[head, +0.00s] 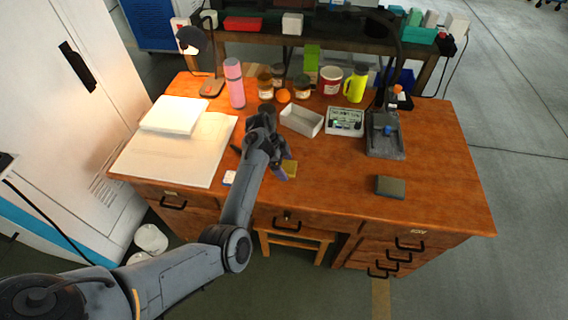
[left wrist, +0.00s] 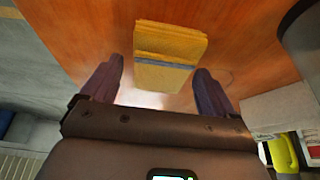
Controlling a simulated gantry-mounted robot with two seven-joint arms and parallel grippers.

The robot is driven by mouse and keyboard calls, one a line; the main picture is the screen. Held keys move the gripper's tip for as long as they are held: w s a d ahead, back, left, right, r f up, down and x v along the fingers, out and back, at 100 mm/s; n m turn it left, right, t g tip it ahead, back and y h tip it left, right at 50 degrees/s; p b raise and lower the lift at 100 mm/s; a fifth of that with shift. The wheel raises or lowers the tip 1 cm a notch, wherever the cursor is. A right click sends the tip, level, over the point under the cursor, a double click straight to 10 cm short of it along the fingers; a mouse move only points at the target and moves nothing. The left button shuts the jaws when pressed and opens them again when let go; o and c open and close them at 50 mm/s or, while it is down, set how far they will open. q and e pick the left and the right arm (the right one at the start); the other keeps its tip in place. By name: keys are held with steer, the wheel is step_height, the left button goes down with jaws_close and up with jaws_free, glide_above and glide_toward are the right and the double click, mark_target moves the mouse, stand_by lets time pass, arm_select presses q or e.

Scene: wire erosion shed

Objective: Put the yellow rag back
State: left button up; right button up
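The yellow rag (head: 290,166) lies folded on the wooden desk near its middle, partly hidden behind my left gripper in the head view. My left gripper (head: 282,172) is low over the desk beside the rag. In the left wrist view its two fingers (left wrist: 159,70) are spread apart, with the rag beyond and between them and nothing held. My right gripper is in neither view.
A white open tray (head: 288,121), a box of small parts (head: 345,118) and a grey device (head: 385,146) stand behind. Papers (head: 150,155) cover the desk's left. A dark green-topped block (head: 391,186) lies at right. The front right of the desktop is mostly clear.

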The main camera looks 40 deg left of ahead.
arm_select(q)
steer(key=p+v, duration=0.3)
steer(key=v, duration=0.9)
steer(key=s+f+n+y, duration=0.1)
steer(key=s+f, duration=0.1)
steer(key=s, duration=0.1)
steer(key=s+d+f+n+y, duration=0.1)
steer(key=s+f+n, duration=0.1)
steer(key=s, duration=0.2)
steer(key=s+f+n+y, duration=0.1)
steer(key=s+f+y, duration=0.1)
steer(key=s+f, duration=0.1)
steer(key=shift+s+d+n, duration=0.2)
steer(key=shift+s+n, duration=0.2)
steer(key=shift+s, duration=0.15)
steer(key=s+d+n+t, duration=0.1)
steer(key=s+d+n, duration=0.4)
steer(key=s+d, duration=1.3)
steer(key=shift+s+d+r+h, duration=0.2)
steer(key=shift+s+d+h, duration=0.1)
steer(key=shift+s, duration=0.6)
